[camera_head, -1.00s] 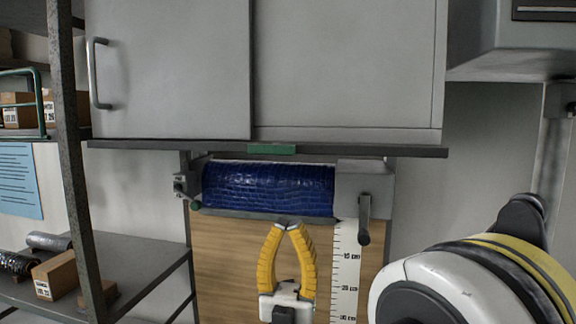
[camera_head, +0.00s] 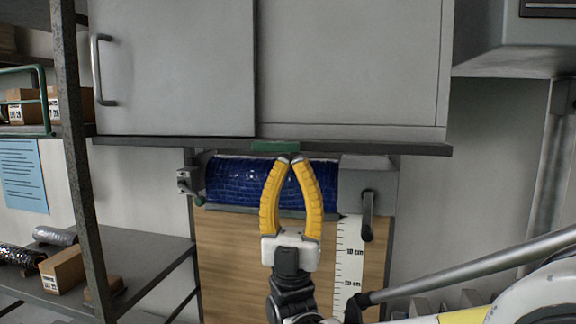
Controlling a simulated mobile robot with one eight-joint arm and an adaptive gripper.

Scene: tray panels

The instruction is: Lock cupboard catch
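The grey wall cupboard (camera_head: 350,65) has a front left door panel (camera_head: 180,70) with a metal handle (camera_head: 104,70). A green tab (camera_head: 276,147) sits on the dark strip along the cupboard's lower edge, just right of the door panel's right edge. It is the likely catch, but its shape is too small to tell whether it is locked. My gripper (camera_head: 290,160) points up with its yellow fingers shut, tips together and nothing between them. The tips are just below the green tab in the picture. I cannot tell whether they touch it.
A blue textured roll (camera_head: 235,181) hangs behind my gripper, with a crank handle (camera_head: 367,213) at its right and a small lever (camera_head: 187,184) at its left. A white measuring scale (camera_head: 350,265) runs down the wooden board. A shelf rack (camera_head: 75,150) with boxes stands left.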

